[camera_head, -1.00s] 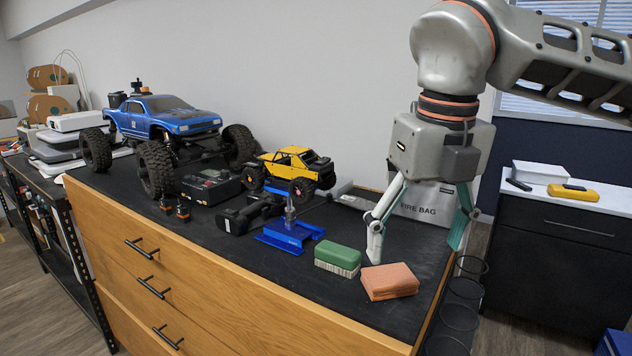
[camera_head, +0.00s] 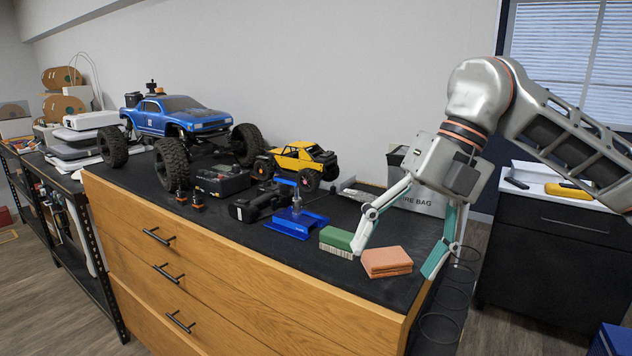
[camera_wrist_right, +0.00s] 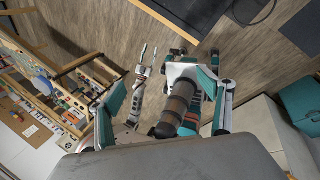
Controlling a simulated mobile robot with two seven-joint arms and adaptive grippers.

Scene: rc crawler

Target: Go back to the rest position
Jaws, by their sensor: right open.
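My right gripper (camera_head: 394,260) shows at the right of the head view, fingers spread and empty. It is tilted, its fingertips pointing down over the table's right end. One fingertip appears in front of the green brush (camera_head: 337,238); the other is right of the orange folded cloth (camera_head: 387,262). I cannot tell whether either touches anything. In the right wrist view, the teal fingers stand wide apart with my own body parts between them. A small two-pronged shape there may be my left gripper (camera_wrist_right: 148,58); its state is unclear. It is absent from the head view.
The black-topped wooden workbench (camera_head: 250,292) holds a blue truck (camera_head: 180,117), a yellow crawler (camera_head: 299,158), a blue stand (camera_head: 298,224) and a fire bag (camera_head: 418,200). Wire rings (camera_head: 440,326) hang at its right end. A dark cabinet (camera_head: 545,250) stands beyond a floor gap.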

